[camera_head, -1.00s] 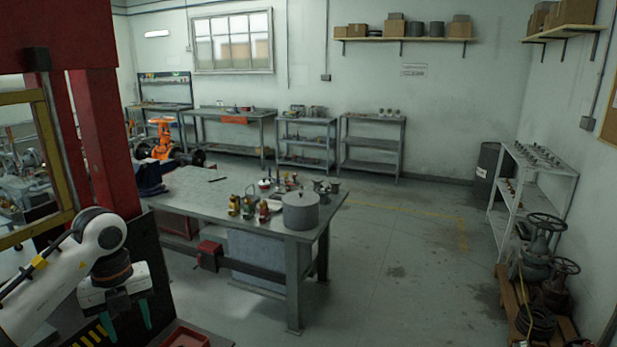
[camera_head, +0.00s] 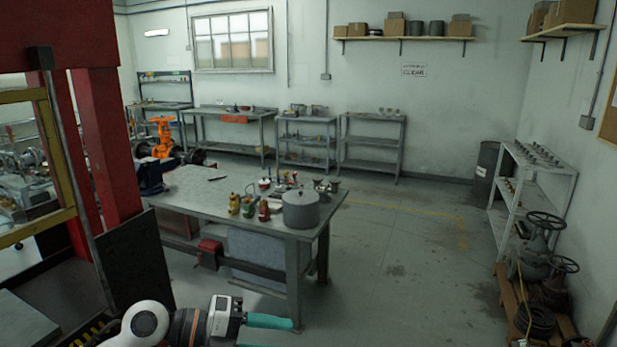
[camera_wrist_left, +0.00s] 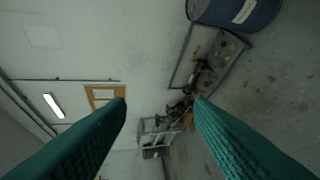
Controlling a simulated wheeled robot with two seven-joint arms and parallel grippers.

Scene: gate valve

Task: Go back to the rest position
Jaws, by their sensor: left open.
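My left gripper (camera_head: 268,333) is at the bottom of the head view, in front of the near side of the workbench. Its teal fingers point right, and the lower finger is partly cut off by the frame edge. In the left wrist view my left gripper (camera_wrist_left: 160,112) shows two teal fingers spread wide apart with nothing between them. My right gripper is not in view. A gate valve with handwheels (camera_head: 542,240) stands on a wooden pallet at the right of the head view, far from my left gripper.
The metal workbench (camera_head: 200,190) carries a grey pot (camera_head: 300,210), small coloured bottles and a blue vise (camera_head: 150,175). A red frame post (camera_head: 108,150) and dark panel (camera_head: 135,265) stand close at left. The floor (camera_head: 400,270) right of the bench is clear. A blue drum (camera_wrist_left: 235,12) shows in the wrist view.

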